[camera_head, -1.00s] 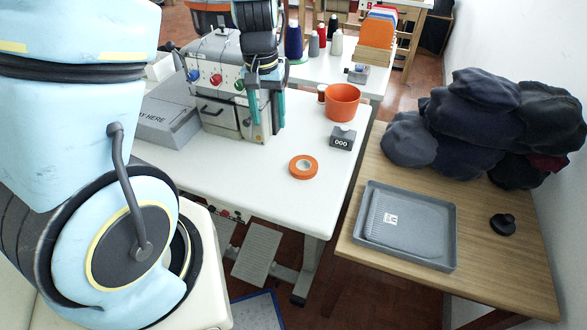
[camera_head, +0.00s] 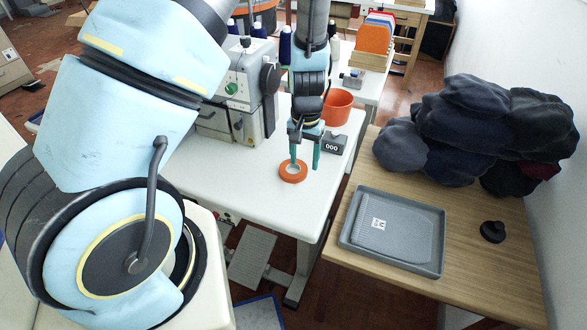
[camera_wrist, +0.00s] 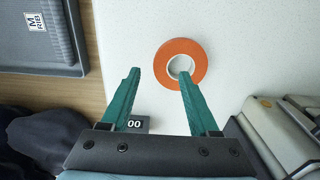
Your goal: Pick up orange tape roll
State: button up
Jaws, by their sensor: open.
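The orange tape roll (camera_head: 293,171) lies flat on the white sewing table (camera_head: 230,175), near its front right part. It also shows in the wrist view (camera_wrist: 180,64), with a pale centre hole. My gripper (camera_head: 304,163) is over the table with its teal fingers pointing down, just behind and above the roll. In the wrist view my gripper (camera_wrist: 158,85) is open and empty. The roll is ahead of the fingertips and off to the right, nearer the right finger, whose tip overlaps its near edge in that view. I cannot tell whether they touch.
A small block marked 000 (camera_head: 334,144) and an orange pot (camera_head: 338,106) stand close behind my gripper. The sewing machine (camera_head: 240,95) is to the left.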

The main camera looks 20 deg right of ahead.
aim_at(303, 171)
jog(key=shift+a+f+p, duration=0.15)
jog(key=shift+f+p, duration=0.2)
jog(key=shift+f, duration=1.4)
jog(key=shift+c, duration=0.2)
grip_shut()
